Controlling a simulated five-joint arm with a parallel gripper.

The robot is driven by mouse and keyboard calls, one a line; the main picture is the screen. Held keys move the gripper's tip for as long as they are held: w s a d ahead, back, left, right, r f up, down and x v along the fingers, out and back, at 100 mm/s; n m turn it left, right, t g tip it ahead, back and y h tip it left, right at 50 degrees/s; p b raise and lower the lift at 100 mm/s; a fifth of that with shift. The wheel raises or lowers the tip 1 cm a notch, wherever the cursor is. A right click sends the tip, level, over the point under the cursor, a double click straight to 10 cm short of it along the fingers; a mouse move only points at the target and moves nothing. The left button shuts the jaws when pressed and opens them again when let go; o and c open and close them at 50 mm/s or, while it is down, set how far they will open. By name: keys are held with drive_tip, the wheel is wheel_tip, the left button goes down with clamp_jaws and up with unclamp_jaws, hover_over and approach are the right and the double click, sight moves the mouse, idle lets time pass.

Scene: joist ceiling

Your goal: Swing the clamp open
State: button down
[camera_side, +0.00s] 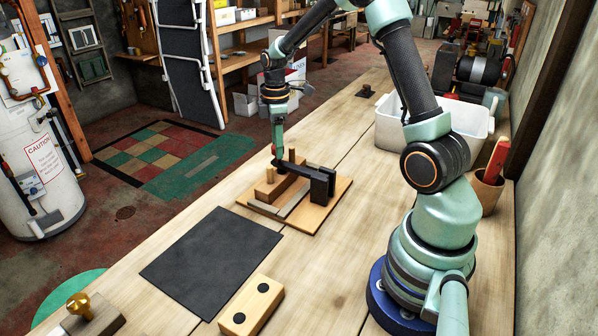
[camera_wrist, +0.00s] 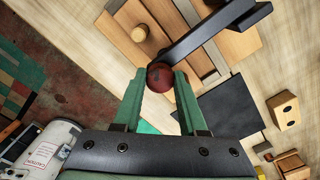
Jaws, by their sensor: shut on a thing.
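The clamp is a black bar (camera_side: 305,172) on a black post (camera_side: 321,186), mounted on a wooden board (camera_side: 308,220). In the wrist view its bar (camera_wrist: 215,32) runs from the upper right down to a dark red ball knob (camera_wrist: 160,75). The bar reaches across wooden blocks (camera_side: 270,188) on the board; I cannot tell whether it touches them. My gripper (camera_wrist: 161,80) has its green fingers on either side of the knob, shut on it. In the side view my gripper (camera_side: 277,160) is at the bar's left end and mostly hides the knob.
A dark mat (camera_side: 212,262) lies in front of the board. A wooden block with two black dots (camera_side: 250,305) and a brass-knobbed block (camera_side: 88,315) lie nearer. A white bin (camera_side: 388,131) and a cup with a red-handled tool (camera_side: 486,193) stand at right, by my arm.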

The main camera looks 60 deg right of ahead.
drive_tip(key=shift+s+r, duration=0.1)
drive_tip(key=shift+r, duration=0.05)
drive_tip(key=shift+s+r+t, duration=0.4)
drive_tip(key=shift+r+t, duration=0.2)
drive_tip(key=shift+r, duration=0.1)
drive_tip(key=s+r, duration=0.3)
drive_tip(key=s, duration=0.5)
drive_tip(key=s+r, duration=0.3)
drive_tip(key=s, duration=0.5)
drive_tip(key=shift+s+h, duration=0.15)
drive_tip(key=shift+h, duration=0.15)
drive_tip(key=shift+c, duration=2.2)
unclamp_jaws()
drive_tip(key=shift+r, duration=0.1)
